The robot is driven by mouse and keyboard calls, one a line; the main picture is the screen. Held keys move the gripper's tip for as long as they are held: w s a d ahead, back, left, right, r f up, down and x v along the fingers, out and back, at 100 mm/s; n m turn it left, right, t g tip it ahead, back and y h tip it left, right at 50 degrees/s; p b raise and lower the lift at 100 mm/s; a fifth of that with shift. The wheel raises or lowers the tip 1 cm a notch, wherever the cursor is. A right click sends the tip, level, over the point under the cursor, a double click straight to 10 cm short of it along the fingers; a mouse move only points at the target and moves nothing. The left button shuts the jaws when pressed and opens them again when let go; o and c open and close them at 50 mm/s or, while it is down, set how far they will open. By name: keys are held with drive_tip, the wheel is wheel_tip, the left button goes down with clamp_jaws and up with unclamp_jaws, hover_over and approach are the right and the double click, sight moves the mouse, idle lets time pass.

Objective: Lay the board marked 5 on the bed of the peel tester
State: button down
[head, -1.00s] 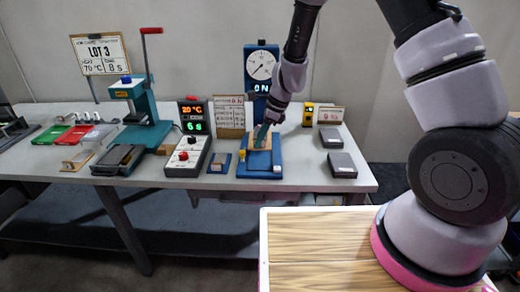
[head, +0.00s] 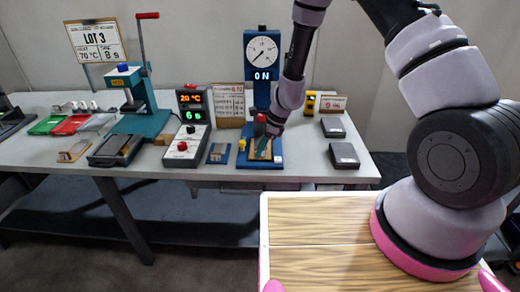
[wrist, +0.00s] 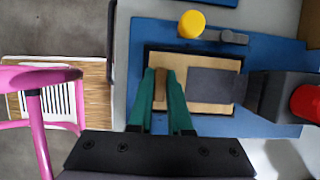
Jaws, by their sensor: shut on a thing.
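The peel tester (head: 262,60) stands at the right part of the bench, with a blue column, a round dial and a display reading ON. Its blue bed (wrist: 275,50) carries the tan board (wrist: 205,107), which lies flat within a dark border in the wrist view. A dark grey piece covers part of the board, beside a black clamp with a red knob (wrist: 307,102). My gripper (wrist: 163,75) is over the board, its green fingers shut on a brown raised part of it. The board's number is not legible. In the head view my arm partly hides the bed.
A yellow knob (wrist: 191,24) rises from the bed's edge. A control box (head: 188,135) and small blue block (head: 219,153) stand to the left, with a teal press (head: 140,105) farther left. Two dark grey boxes (head: 344,155) are to the right.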

drive_tip(key=shift+f, duration=0.1)
drive_tip(key=c, duration=0.8)
unclamp_jaws()
drive_tip(key=shift+c, duration=0.2)
drive_tip(key=s+d+r+n+t, duration=0.15)
drive_tip(key=d+r, duration=0.25)
drive_tip(key=r, duration=0.7)
drive_tip(key=s+d+r+n, duration=0.1)
drive_tip(key=d+r+n, duration=0.25)
drive_tip(key=r, duration=0.85)
drive_tip(key=s+d+r+n+t, duration=0.15)
drive_tip(key=d+r, duration=0.35)
drive_tip(key=r, duration=0.6)
drive_tip(key=s+d+r+n+t+h, duration=0.2)
drive_tip(key=s+d+r+n+t, duration=0.2)
drive_tip(key=s+d+r+n, duration=0.3)
drive_tip(key=s+d+r, duration=0.5)
drive_tip(key=s+r, duration=0.1)
drive_tip(key=s, duration=0.2)
drive_tip(key=shift+s+d+n, duration=0.2)
drive_tip(key=shift+s+n, duration=0.15)
